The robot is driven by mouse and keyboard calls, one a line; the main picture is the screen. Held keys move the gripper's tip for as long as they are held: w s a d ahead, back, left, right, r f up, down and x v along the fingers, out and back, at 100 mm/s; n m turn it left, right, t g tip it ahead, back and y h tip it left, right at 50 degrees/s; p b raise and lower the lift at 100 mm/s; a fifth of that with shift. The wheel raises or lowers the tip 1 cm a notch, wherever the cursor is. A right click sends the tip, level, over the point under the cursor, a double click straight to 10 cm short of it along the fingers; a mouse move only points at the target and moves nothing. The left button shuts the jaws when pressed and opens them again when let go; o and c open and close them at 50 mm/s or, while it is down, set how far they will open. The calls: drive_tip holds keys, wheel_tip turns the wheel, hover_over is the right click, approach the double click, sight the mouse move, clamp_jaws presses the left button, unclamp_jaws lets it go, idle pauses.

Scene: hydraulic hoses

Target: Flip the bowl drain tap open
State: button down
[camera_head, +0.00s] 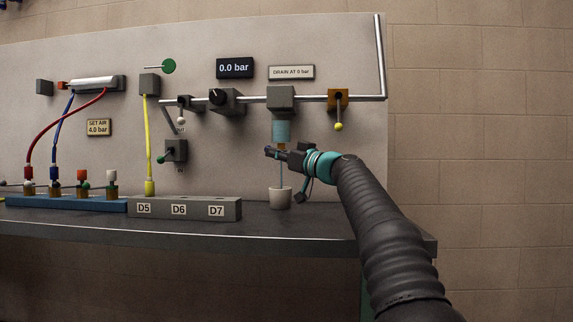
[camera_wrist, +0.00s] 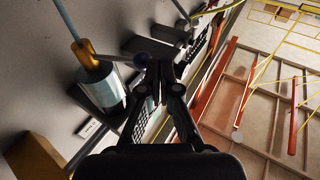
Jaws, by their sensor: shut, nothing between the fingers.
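The clear bluish bowl (camera_head: 281,131) hangs under a grey filter block (camera_head: 281,98) on the panel. It also shows in the wrist view (camera_wrist: 107,91). The brass drain tap (camera_wrist: 86,56) sits at the bowl's end, with a thin tube leading away from it. Its lever sticks out sideways to a dark blue ball knob (camera_wrist: 142,59). My gripper (camera_head: 274,152) is in front of the tap and partly hides it. In the wrist view my fingertips (camera_wrist: 160,66) are together, empty, close beside the knob; I cannot tell whether they touch it.
A white cup (camera_head: 281,199) stands on the bench below the tube. A brass valve with a yellow knob (camera_head: 338,126) is at the right. A display (camera_head: 235,68) reads 0.0 bar, beside a "DRAIN AT 0 bar" sign (camera_head: 291,72). A grey D5–D7 block (camera_head: 190,209) stands left.

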drive_tip(key=s+d+f, duration=0.1)
drive_tip(key=s+d, duration=0.1)
drive_tip(key=s, duration=0.4)
drive_tip(key=s+d+f, duration=0.1)
drive_tip(key=s+d, duration=0.1)
drive_tip(key=s, duration=0.4)
drive_tip(key=shift+d+f, duration=0.15)
drive_tip(key=shift+f, duration=0.1)
